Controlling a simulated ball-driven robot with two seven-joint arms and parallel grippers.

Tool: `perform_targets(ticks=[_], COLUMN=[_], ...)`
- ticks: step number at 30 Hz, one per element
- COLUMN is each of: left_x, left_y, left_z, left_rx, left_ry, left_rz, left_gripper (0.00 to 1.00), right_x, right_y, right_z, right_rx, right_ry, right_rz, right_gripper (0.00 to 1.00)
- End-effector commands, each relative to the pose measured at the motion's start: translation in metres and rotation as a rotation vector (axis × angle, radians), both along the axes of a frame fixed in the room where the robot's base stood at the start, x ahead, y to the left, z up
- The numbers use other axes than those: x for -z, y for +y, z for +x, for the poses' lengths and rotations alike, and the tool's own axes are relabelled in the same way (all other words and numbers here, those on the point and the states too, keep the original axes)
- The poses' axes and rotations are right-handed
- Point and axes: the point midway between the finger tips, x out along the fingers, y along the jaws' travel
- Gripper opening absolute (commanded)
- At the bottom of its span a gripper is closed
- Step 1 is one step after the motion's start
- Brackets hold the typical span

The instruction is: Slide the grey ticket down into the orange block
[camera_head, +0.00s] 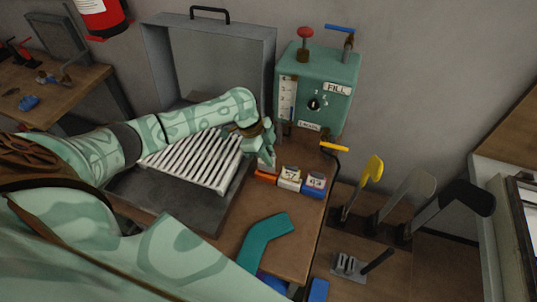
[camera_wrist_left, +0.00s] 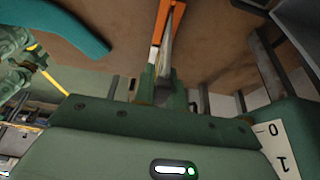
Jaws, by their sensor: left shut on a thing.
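My left gripper (camera_head: 267,160) is shut on the grey ticket and points down over the left end of a row of small blocks. In the left wrist view the grey ticket (camera_wrist_left: 167,48) is a thin upright-looking strip between the fingers (camera_wrist_left: 163,84). The orange block (camera_head: 265,179) sits on the table, just below the fingertips in the head view. In the left wrist view the orange block (camera_wrist_left: 176,14) shows beside and beyond the ticket. I cannot tell whether the ticket's lower edge is inside the block. My right gripper is not in view.
Right of the orange block stand a white block (camera_head: 289,184) and a blue block (camera_head: 313,190), each with a numbered ticket. A green machine (camera_head: 325,85) stands behind. A slatted rack (camera_head: 195,160) lies left.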

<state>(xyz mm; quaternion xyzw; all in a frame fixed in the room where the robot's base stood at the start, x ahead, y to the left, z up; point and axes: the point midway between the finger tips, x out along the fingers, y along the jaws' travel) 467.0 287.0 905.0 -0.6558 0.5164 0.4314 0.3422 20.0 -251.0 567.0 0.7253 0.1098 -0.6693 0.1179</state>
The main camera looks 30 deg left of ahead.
Motion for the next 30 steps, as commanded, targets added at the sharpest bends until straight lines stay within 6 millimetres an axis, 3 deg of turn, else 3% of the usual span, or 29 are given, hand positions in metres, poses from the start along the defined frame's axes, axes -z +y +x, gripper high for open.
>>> perform_targets(ticks=[30], left_x=[0.0003], left_y=[-0.0006], left_z=[-0.0001], left_rx=[0.000], left_ry=[0.000], left_rz=[-0.001], left_gripper=[0.02], right_x=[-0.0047], right_y=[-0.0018], right_z=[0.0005], right_rx=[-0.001], right_ry=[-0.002], right_rz=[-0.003], right_gripper=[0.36])
